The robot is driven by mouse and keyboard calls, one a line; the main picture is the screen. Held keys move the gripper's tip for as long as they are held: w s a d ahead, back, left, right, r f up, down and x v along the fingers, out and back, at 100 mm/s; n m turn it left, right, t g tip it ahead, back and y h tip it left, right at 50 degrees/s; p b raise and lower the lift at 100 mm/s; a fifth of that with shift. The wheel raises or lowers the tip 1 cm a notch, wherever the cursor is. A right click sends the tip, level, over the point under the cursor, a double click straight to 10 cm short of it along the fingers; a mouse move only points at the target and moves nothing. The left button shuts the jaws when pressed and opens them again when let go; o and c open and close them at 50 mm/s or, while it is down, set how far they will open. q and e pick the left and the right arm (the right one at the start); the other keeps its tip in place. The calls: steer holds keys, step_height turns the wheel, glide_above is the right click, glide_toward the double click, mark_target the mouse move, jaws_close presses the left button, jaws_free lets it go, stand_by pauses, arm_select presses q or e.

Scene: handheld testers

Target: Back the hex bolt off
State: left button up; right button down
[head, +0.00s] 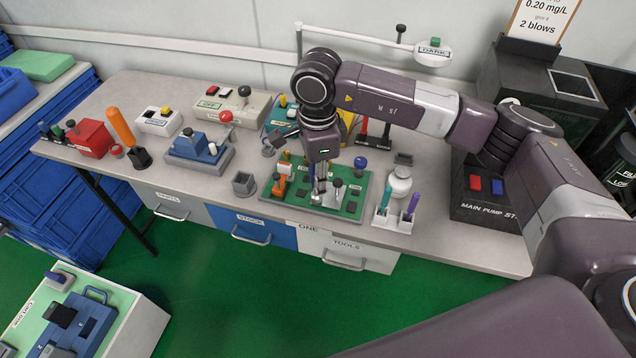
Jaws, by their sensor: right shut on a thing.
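The green board (296,207) lies on the grey workbench in the middle of the view, with several small fixtures on it. My right gripper (319,192) points straight down over the middle of this board, its fingers close together and low. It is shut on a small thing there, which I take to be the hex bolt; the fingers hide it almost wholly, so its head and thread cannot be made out. My left gripper is not in view.
On the board, an orange-and-white fixture (284,172) stands left of the gripper, and a grey-headed lever (338,186) close to its right. A blue ball knob (360,163) is behind right.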

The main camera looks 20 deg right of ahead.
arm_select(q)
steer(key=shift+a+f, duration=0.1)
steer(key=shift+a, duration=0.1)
arm_select(e)
steer(key=shift+r, duration=0.1)
steer(key=shift+r+p, duration=0.5)
steer(key=shift+r, duration=1.2)
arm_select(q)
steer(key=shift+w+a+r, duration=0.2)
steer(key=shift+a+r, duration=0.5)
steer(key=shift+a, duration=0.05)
